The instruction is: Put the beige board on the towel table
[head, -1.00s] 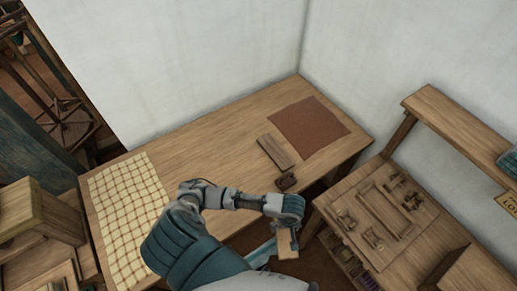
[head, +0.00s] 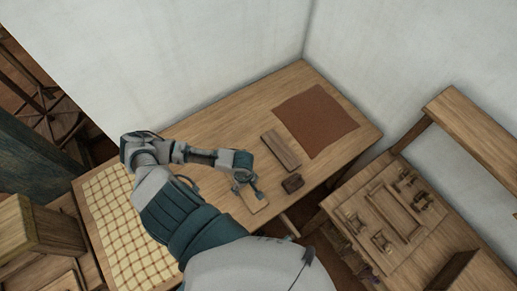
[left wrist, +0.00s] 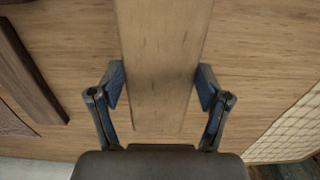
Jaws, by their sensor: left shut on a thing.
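The beige board (head: 255,201) is a flat light wooden piece at the fingers of my left gripper (head: 244,185). In the left wrist view the board (left wrist: 163,60) runs lengthwise between the two blue fingertips, and the gripper (left wrist: 161,88) is shut on its side edges. The towel table (head: 215,135) is a long wooden table along the wall with a checked yellow towel (head: 119,215) at its left end. The board is over the table's front middle part; I cannot tell whether it touches the top. My right gripper is not in view.
A brown mat (head: 316,121), a darker plank (head: 280,150) and a small dark block (head: 292,183) lie on the table's right part. A workbench (head: 390,220) with wooden parts stands at the right. The table's back middle is clear.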

